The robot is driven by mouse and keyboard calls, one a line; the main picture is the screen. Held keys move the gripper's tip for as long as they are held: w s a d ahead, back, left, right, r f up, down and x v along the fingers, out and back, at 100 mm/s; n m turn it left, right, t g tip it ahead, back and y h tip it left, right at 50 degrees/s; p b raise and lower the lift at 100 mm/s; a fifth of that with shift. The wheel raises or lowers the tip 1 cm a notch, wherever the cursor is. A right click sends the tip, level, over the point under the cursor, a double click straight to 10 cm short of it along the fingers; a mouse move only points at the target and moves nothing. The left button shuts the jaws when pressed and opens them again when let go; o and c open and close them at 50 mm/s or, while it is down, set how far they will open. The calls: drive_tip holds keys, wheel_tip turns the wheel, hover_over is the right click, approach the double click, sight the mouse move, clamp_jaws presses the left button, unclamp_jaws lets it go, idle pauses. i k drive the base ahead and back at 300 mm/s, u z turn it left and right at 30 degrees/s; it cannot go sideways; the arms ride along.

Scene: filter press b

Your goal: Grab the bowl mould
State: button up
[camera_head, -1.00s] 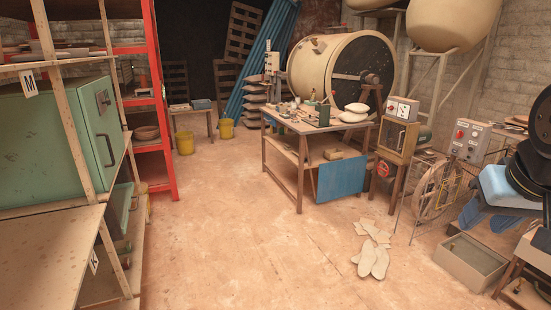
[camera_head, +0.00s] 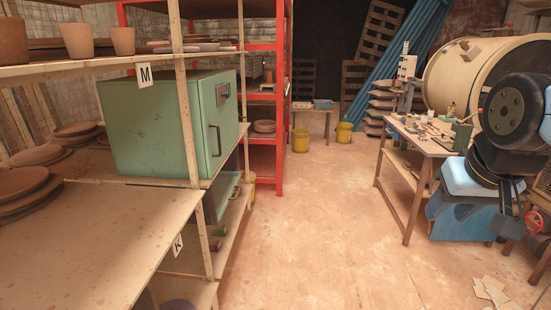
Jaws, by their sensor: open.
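I cannot pick out the bowl mould with certainty. Rounded brown bowl-like pieces (camera_head: 264,126) sit on a shelf of the red rack at the back. Stacked flat round brown pieces (camera_head: 25,195) lie on the near wooden shelf at left, with more stacks behind them. Part of a dark rounded thing (camera_head: 178,304) shows low on the left, cut by the bottom edge.
The wooden shelving (camera_head: 90,240) fills the left and carries a green metal cabinet (camera_head: 165,125) and clay pots (camera_head: 78,40). A cluttered work table (camera_head: 408,150) stands at right. Yellow buckets (camera_head: 300,140) stand at the back. The floor (camera_head: 310,230) between is clear.

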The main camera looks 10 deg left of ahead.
sight(208, 47)
drive_tip(key=u, duration=0.45)
drive_tip(key=i, duration=0.95)
drive_tip(key=u, duration=0.5)
drive_tip(key=k, duration=0.8)
drive_tip(key=u, duration=0.1)
drive_tip(key=i, duration=1.4)
drive_tip(key=z, duration=0.7)
